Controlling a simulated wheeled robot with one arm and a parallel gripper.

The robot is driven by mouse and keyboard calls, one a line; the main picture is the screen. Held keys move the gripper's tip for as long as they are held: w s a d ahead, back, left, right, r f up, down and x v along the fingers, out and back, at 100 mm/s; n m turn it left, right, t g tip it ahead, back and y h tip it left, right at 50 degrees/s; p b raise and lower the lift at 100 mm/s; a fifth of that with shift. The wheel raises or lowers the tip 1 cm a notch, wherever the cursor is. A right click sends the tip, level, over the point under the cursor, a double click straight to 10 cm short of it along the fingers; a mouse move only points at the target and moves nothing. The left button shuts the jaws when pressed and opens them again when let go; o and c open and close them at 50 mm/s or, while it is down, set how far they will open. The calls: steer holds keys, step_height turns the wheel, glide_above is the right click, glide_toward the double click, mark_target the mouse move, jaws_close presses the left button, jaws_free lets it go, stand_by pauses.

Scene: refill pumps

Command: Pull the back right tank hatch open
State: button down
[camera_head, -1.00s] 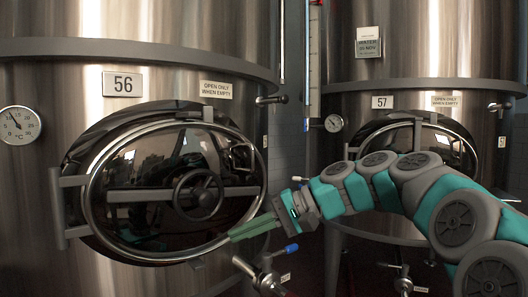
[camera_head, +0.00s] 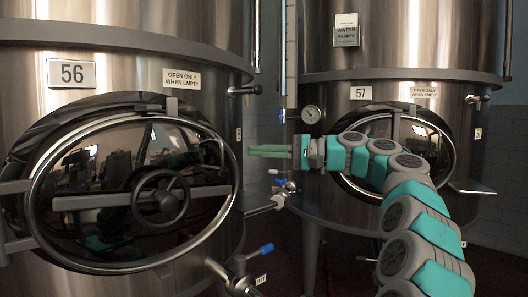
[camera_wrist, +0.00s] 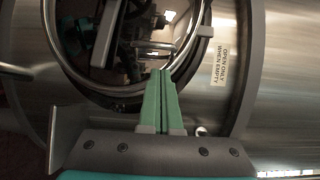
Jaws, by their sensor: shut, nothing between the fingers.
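The hatch of tank 57 (camera_head: 438,150), an oval dark door with a bright rim, is on the tank at the back right. It looks closed, and my arm hides its middle and lower part. The nearer hatch of tank 56 (camera_head: 95,175) fills the left and also looks closed. My gripper (camera_head: 251,151) has green fingers, shut and empty, pointing left just right of that nearer hatch's rim. In the wrist view the fingertips (camera_wrist: 161,71) overlap the lower rim of a dark oval hatch (camera_wrist: 120,50), apparently tank 56's. Contact cannot be told.
Valves with blue levers (camera_head: 264,250) stick out low between the tanks, below my gripper. A dial gauge (camera_head: 311,114) sits on tank 57. A small tap (camera_head: 243,90) is above the gripper on tank 56. The gap between the tanks is narrow.

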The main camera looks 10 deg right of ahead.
mark_target(213, 149)
steer(key=x, duration=0.7)
steer(key=shift+s, duration=0.2)
